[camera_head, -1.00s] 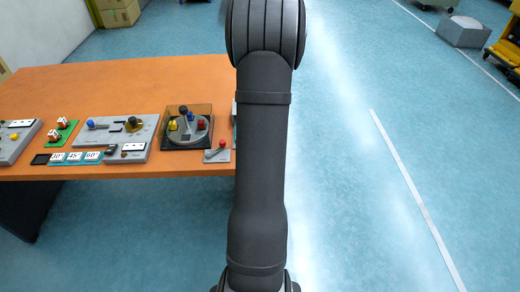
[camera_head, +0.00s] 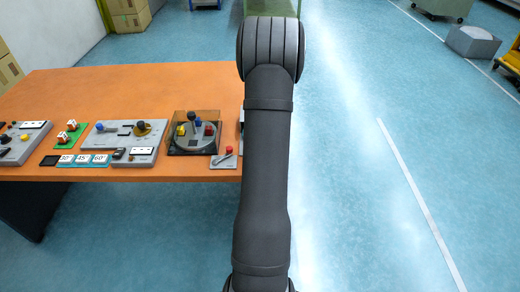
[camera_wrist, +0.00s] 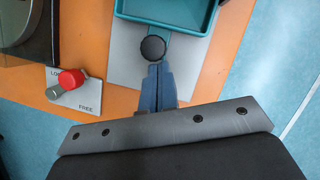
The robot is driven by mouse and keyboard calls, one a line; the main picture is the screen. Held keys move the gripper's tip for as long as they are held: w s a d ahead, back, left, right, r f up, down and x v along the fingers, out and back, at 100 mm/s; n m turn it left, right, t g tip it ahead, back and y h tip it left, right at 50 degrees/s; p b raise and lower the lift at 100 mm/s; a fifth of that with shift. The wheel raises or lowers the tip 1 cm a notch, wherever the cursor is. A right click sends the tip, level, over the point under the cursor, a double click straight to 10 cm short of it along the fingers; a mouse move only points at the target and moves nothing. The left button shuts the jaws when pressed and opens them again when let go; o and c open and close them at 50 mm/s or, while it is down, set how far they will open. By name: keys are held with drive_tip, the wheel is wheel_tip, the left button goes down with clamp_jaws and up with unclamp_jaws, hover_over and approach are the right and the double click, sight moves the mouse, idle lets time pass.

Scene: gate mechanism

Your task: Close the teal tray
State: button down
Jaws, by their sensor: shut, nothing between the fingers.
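The teal tray (camera_wrist: 168,12) shows in part at the top of the wrist view, set on a pale grey base plate (camera_wrist: 125,75). A round black knob (camera_wrist: 153,47) is on the front of the tray on a short teal tab. My gripper (camera_wrist: 158,68) is shut and empty, its blue-grey fingertips right at the near side of the knob. I cannot tell whether they touch it. The far part of the tray is out of the wrist view. In the head view my arm hides the tray and my gripper.
A red-knobbed lever (camera_wrist: 71,79) on a plate marked FREE stands left of my fingers. A clear-covered turntable box (camera_head: 194,131) is beyond it. Other panels crowd the left of the orange table (camera_head: 180,85). The table's right edge is close, with open floor beyond.

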drive_tip(key=w, duration=0.4)
drive_tip(key=shift+w, duration=0.15)
drive_tip(key=shift+w+r, duration=0.1)
drive_tip(key=shift+w, duration=0.2)
drive_tip(key=s, duration=0.1)
drive_tip(key=s+d, duration=0.2)
drive_tip(key=s, duration=0.1)
drive_tip(key=shift+r, duration=0.2)
drive_tip(key=v, duration=0.9)
drive_tip(key=shift+r, duration=0.2)
drive_tip(key=shift+s, duration=0.1)
